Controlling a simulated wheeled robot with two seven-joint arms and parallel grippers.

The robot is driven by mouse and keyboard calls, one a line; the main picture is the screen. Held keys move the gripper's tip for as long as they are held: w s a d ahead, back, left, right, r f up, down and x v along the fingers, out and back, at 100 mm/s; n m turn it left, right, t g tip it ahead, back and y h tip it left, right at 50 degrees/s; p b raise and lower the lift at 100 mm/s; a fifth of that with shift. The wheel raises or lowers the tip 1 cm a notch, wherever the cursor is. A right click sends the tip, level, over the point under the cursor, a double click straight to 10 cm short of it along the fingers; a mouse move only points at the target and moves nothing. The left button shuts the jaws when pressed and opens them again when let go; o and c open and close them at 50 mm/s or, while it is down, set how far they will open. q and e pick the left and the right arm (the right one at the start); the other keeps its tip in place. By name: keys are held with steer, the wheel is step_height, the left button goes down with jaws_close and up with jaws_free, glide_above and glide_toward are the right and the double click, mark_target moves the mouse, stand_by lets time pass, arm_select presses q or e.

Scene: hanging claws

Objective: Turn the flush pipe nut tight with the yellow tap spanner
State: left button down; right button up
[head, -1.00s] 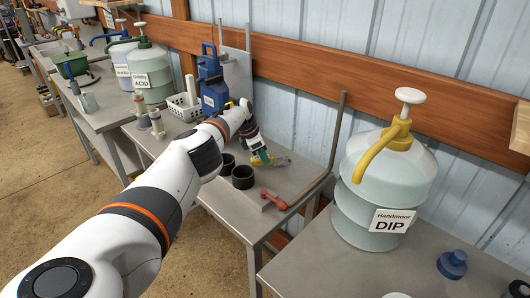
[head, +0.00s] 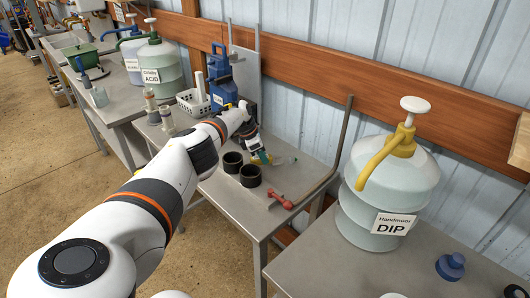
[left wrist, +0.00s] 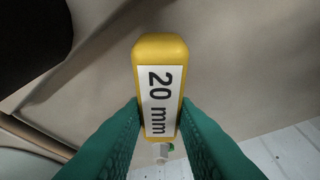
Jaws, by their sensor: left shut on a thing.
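The yellow spanner (left wrist: 160,50), with a white "20 mm" label, is between the teal fingers of my left gripper (left wrist: 160,115) in the left wrist view. The gripper is shut on it, and only its labelled face shows clearly. In the head view my left gripper (head: 263,157) is over the far part of the middle bench, just beyond two dark cups. The spanner is too small there to make out. I cannot pick out the flush pipe nut in either view. My right gripper is out of view.
Dark cups (head: 250,176) and a red tool (head: 280,199) are on the middle bench (head: 225,200). A blue pump container (head: 221,80) and a white basket (head: 193,103) stand behind my arm. The large DIP drum (head: 390,190) stands on the right bench.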

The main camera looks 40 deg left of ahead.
arm_select(q)
steer(key=shift+s+a, duration=0.15)
steer(key=shift+s, duration=0.05)
stand_by(0.3)
steer(key=shift+r+p, duration=2.1)
steer(key=shift+r, duration=0.45)
